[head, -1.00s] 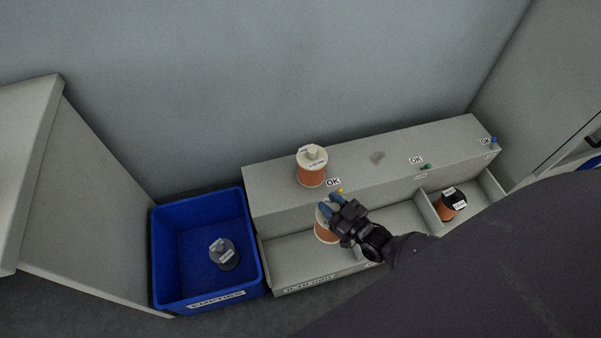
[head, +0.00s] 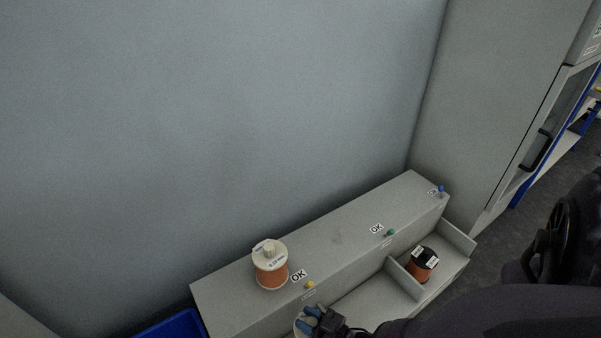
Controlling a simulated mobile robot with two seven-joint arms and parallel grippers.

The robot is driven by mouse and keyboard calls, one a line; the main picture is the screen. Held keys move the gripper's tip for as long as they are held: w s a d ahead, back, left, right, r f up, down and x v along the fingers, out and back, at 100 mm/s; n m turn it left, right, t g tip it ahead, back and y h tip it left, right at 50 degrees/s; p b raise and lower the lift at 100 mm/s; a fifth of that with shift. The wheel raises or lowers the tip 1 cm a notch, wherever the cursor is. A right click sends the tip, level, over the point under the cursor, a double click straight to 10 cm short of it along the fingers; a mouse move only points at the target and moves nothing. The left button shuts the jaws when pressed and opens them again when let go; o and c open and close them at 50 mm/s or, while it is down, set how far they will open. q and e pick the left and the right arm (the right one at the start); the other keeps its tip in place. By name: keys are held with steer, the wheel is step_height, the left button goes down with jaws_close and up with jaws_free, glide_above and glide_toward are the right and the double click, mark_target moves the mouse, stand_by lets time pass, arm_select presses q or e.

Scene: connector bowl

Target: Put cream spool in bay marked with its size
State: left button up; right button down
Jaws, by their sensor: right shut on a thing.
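A cream-topped spool (head: 270,265) with orange wire stands upright on the grey ledge at its left end, with a small size label on its top. My right gripper (head: 312,320) is at the bottom edge of the head view, shut on a second cream spool (head: 301,328), mostly hidden by the gripper and the frame edge. It is in front of the ledge, by the left bay. A black-topped spool (head: 422,264) with orange wire sits in the right bay (head: 455,239). The lower bay markings are out of view. My left gripper is not in view.
The ledge (head: 340,245) carries OK labels and yellow (head: 310,284), green (head: 390,232) and blue (head: 441,188) knobs. A divider (head: 404,279) separates the bays. A blue bin (head: 175,328) shows at the lower left. A grey cabinet (head: 500,100) stands at right.

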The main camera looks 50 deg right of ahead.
step_height(320, 180, down, 5)
steer(key=shift+w+f+b, duration=0.1)
steer(key=shift+b, duration=1.15)
steer(key=f+b, duration=0.2)
steer(key=f, duration=0.1)
steer(key=shift+s, duration=0.2)
steer(key=shift+w+f, duration=0.1)
steer(key=shift+f, duration=0.25)
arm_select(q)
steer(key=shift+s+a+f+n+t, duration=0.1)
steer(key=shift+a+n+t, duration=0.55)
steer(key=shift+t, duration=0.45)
arm_select(e)
steer(key=shift+w, duration=0.1)
steer(key=shift+r, duration=0.1)
steer(key=c, duration=0.8)
jaws_free()
